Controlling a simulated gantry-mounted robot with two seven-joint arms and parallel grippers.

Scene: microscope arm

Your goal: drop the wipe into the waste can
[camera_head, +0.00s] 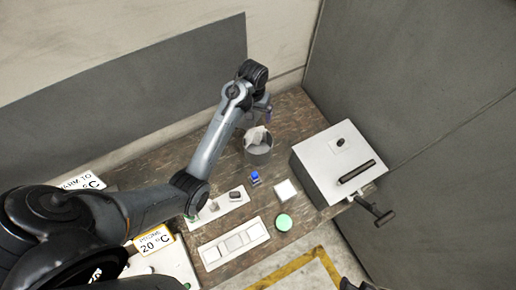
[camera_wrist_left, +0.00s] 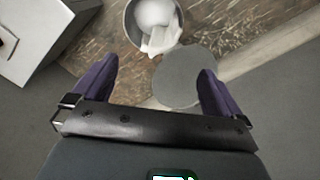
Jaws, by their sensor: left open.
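The grey waste can (camera_head: 259,157) stands on the brown table, left of the white box. The white crumpled wipe (camera_head: 258,134) shows at its mouth. In the left wrist view the can (camera_wrist_left: 129,22) is at the top, and the wipe (camera_wrist_left: 163,40) lies at the near side of its opening, partly over the rim. My left gripper (camera_head: 264,108) is just behind the can in the head view. Its purple fingers (camera_wrist_left: 157,65) are spread wide with no wipe between them.
A grey disc (camera_wrist_left: 187,78) lies beside the can in the left wrist view. The white box (camera_head: 335,160) has a dark handle jutting at its front right. A blue item (camera_head: 254,178), white square (camera_head: 285,190), green disc (camera_head: 284,222) and slide tray (camera_head: 233,243) are nearer.

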